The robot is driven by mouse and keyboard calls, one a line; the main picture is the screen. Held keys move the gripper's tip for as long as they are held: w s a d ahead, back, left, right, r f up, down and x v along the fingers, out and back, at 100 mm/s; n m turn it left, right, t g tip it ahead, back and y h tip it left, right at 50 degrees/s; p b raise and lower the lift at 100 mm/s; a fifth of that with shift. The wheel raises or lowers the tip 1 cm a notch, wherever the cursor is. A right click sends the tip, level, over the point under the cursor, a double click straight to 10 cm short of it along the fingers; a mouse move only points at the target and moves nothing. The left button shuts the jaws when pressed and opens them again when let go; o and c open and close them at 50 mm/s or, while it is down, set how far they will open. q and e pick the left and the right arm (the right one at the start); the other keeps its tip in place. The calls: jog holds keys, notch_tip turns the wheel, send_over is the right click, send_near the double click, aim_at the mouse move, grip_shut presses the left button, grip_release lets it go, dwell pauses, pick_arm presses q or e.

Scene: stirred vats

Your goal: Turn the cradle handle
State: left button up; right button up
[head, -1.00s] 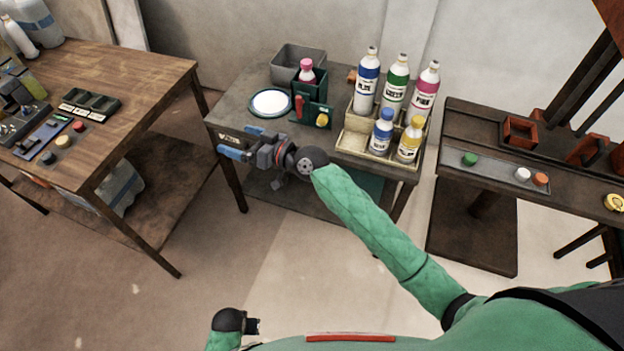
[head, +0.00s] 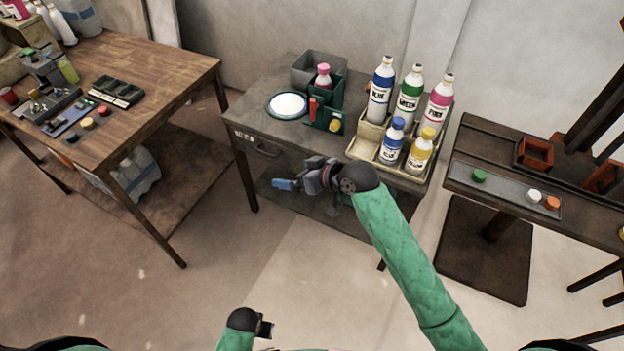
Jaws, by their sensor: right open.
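The green cradle (head: 325,108) stands on the middle table with a pink-capped bottle (head: 323,78) in it. An upright red handle (head: 313,109) is on its left front, and a yellow knob (head: 335,125) is on its lower front. My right gripper (head: 298,175) is open with blue fingertips. It is in front of the table, below the cradle in the picture and apart from it, with nothing between its fingers. My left gripper (head: 266,329) is low at the bottom of the view, far from the cradle; its fingers are too small to read.
A white round dish (head: 287,105) lies left of the cradle, and a grey bin (head: 313,69) stands behind it. A beige caddy (head: 369,150) with several bottles stands to the right. A wooden table (head: 170,75) is at the left, a dark bench (head: 480,150) at the right. Floor between is clear.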

pick_arm(q)
jog(key=shift+s+d, duration=0.1)
jog(key=shift+d, duration=0.3)
pick_arm(e)
jog(key=shift+s+d+f+h, duration=0.15)
jog(key=shift+s+d+f, duration=0.1)
jog(key=shift+d, duration=0.2)
jog(key=shift+s+d+f+h, duration=0.1)
jog(key=shift+s+d+h, duration=0.1)
jog(key=shift+d, duration=0.25)
